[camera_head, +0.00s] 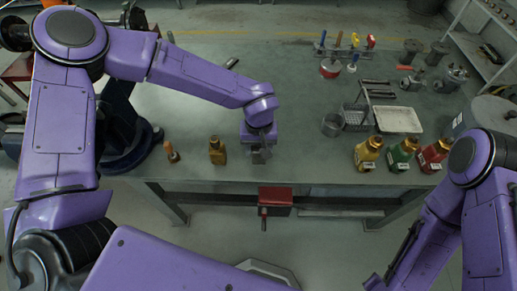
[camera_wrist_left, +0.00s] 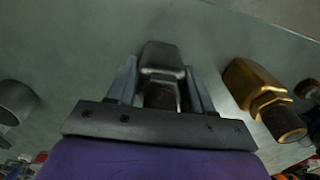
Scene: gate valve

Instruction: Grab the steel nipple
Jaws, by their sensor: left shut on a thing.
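The steel nipple (camera_wrist_left: 161,62) is a grey metal piece with a wide faceted end and a darker, narrower end. In the left wrist view it sits between the two fingers of my left gripper (camera_wrist_left: 163,88), which is shut on it. In the head view my left gripper (camera_head: 258,150) points down at the near part of the bench, with the nipple (camera_head: 259,157) small and mostly hidden at its tips. I cannot tell whether the nipple still touches the bench. My right arm is at the right, but its gripper does not show.
A brass fitting (camera_head: 217,151) stands close to the left of my left gripper, with an orange-topped piece (camera_head: 172,152) further left. Yellow (camera_head: 368,154), green (camera_head: 402,155) and red (camera_head: 434,156) bottles stand right. A wire basket (camera_head: 356,117) and white tray (camera_head: 397,120) lie behind them.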

